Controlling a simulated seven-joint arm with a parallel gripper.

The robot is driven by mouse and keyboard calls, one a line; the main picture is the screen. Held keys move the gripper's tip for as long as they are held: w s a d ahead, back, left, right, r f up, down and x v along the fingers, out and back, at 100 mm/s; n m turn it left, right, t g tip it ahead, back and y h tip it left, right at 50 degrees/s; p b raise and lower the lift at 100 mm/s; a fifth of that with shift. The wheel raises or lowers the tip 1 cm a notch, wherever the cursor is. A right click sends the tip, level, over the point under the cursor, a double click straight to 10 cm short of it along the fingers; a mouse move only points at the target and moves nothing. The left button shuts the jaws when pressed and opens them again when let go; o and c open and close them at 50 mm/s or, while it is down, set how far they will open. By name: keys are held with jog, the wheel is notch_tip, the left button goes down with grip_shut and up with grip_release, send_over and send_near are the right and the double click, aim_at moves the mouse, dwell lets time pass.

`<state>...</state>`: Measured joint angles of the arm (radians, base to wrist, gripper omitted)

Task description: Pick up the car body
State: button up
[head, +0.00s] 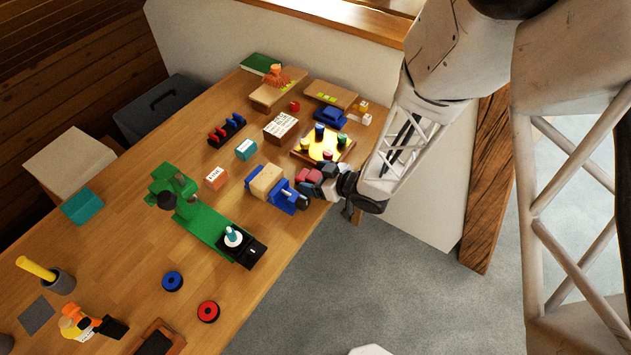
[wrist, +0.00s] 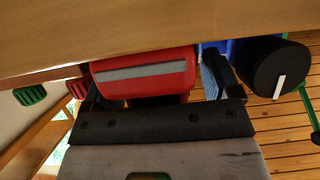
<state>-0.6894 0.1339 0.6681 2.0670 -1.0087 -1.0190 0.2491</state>
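In the wrist view my gripper's two dark fingers (wrist: 152,82) stand well apart. A red rounded piece with a grey stripe (wrist: 145,73) shows between them. I cannot tell whether the fingers touch it.
A blue vise (head: 285,197) holding a wooden block is close to the left of my gripper. A green tool (head: 200,215) stands further left.

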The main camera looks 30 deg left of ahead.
aim_at(316, 176)
jog(key=c, duration=1)
jog(key=shift+r, duration=5)
